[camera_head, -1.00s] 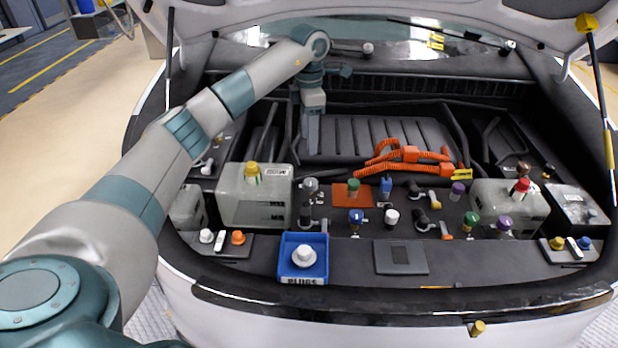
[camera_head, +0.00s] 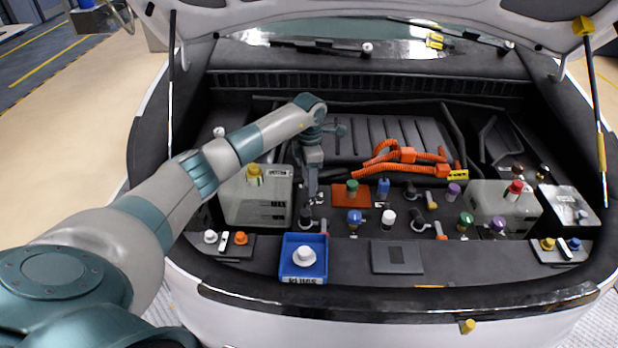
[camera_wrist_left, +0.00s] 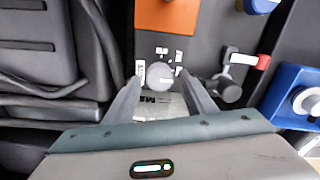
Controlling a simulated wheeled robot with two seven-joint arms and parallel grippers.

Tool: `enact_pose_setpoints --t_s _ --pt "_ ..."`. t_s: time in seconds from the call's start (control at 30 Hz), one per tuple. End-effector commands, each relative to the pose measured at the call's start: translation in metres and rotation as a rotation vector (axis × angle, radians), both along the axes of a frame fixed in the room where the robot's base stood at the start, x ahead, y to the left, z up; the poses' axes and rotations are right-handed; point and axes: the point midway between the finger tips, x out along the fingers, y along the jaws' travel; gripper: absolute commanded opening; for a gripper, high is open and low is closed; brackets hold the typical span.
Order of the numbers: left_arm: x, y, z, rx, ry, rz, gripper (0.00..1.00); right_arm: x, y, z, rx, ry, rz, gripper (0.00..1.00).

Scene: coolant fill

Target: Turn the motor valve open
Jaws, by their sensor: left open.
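A round grey knob (camera_wrist_left: 160,75) with small white marks around it sits between the fingers in the left wrist view. It appears to be the motor valve, but its label is too small to read. My left gripper (camera_head: 311,197) points down over it, open and empty; the wrist view shows its two fingers (camera_wrist_left: 160,86) apart on either side of the knob. I cannot tell whether they touch it or how high they are. In the head view the gripper mostly hides the knob. My right gripper is out of view.
A dark valve with a red-tipped lever (camera_wrist_left: 232,88) stands close to the right finger. The orange plate (camera_wrist_left: 168,14), blue plugs tray (camera_head: 303,276) and pale reservoir (camera_head: 240,210) are nearby. Several coloured caps stand to the right. The raised hood (camera_head: 350,10) hangs above.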

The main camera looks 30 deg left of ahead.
Motion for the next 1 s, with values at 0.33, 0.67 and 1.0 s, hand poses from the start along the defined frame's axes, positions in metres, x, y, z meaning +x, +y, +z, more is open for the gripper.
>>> enact_pose_setpoints --t_s 0.33,0.67,1.0 --pt "-0.0003 0.0004 -0.0032 0.001 0.001 0.000 0.50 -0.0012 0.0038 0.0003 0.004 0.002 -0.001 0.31" --pt "-0.0003 0.0004 -0.0028 0.001 0.001 0.001 0.09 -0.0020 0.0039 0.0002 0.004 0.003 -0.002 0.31" --pt "-0.0003 0.0006 -0.0032 0.002 -0.001 0.069 0.09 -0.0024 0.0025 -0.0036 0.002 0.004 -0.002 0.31"
